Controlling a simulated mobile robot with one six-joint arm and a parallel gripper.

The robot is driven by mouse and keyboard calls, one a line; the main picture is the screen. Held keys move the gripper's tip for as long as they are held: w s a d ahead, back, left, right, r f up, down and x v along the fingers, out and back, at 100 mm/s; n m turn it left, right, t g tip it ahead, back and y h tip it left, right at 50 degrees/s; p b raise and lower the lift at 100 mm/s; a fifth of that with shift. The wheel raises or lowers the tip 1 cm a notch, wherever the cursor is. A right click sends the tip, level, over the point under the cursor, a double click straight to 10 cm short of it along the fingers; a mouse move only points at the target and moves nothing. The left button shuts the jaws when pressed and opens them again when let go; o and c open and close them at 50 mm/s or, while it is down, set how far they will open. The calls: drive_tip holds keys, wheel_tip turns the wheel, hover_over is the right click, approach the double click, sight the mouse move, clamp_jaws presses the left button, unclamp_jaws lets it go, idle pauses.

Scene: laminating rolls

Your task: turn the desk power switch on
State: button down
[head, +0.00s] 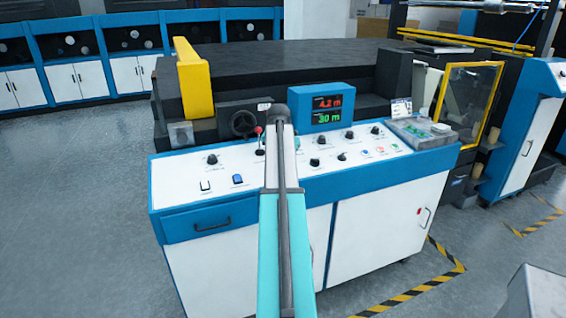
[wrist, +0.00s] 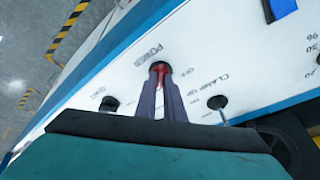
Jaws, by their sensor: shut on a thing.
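The control desk (head: 375,225) is white with blue trim and stands in the middle of the head view, its sloping top full of knobs and switches. In the wrist view, my gripper (wrist: 161,82) is shut on the power switch (wrist: 158,67), a small dark and red part beside the printed word POWER. The fingers cover most of it, so I cannot tell its position. In the head view, my arm reaches over the desk top and hides the fingers and the switch.
A knob (wrist: 217,102) marked CLAMP UP and another dark knob (wrist: 109,103) sit close beside my fingers. In the head view, a red-topped lever (head: 258,131) and a handwheel (head: 243,123) lie left of my arm, and a lit display (head: 320,107) lies right.

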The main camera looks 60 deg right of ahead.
drive_tip(key=shift+f, duration=0.1)
drive_tip(key=c, duration=1.9)
unclamp_jaws()
drive_tip(key=shift+d, duration=0.1)
drive_tip(key=shift+o, duration=0.2)
drive_tip(key=b+v, duration=0.1)
drive_tip(key=v, duration=1.3)
drive_tip(key=shift+b, duration=0.3)
drive_tip(key=shift+d+f, duration=0.1)
